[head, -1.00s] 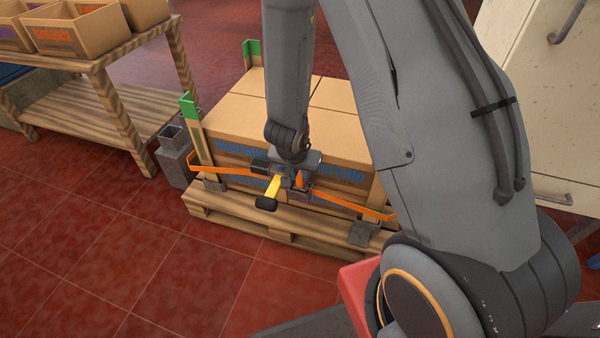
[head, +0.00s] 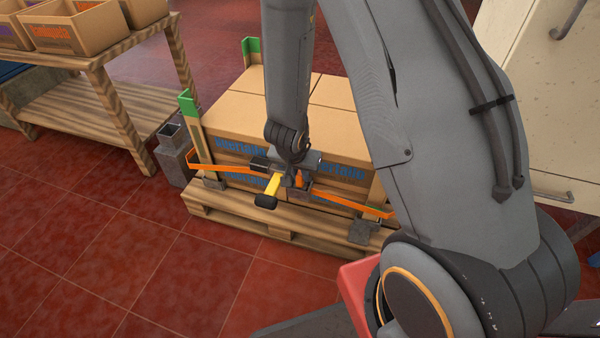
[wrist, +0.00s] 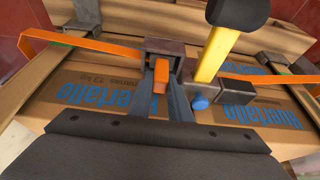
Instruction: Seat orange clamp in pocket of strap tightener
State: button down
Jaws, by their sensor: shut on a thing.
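The orange clamp (wrist: 160,76) is held between the two grey fingers of my gripper (wrist: 161,88), which is shut on it. In the wrist view its far end is at the mouth of a grey metal housing (wrist: 165,46), the strap tightener, on the orange strap. I cannot tell how deep it sits in the pocket. A yellow lever (wrist: 217,55) with a black grip (wrist: 238,13) stands right of the housing, near a blue knob (wrist: 200,102) and a dark block (wrist: 237,89). In the head view, my gripper (head: 297,180) is at the load's front face, partly hiding clamp and tightener.
The orange strap (head: 345,202) runs across the front of the cardboard boxes (head: 235,115) on a wooden pallet (head: 235,220). Green corner guards (head: 188,103) stand at the left. A wooden bench (head: 95,110) is at upper left. Red tiled floor in front is clear.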

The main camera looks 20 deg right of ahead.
jog(key=c, duration=1.6)
grip_release()
jog(key=shift+o, duration=0.2)
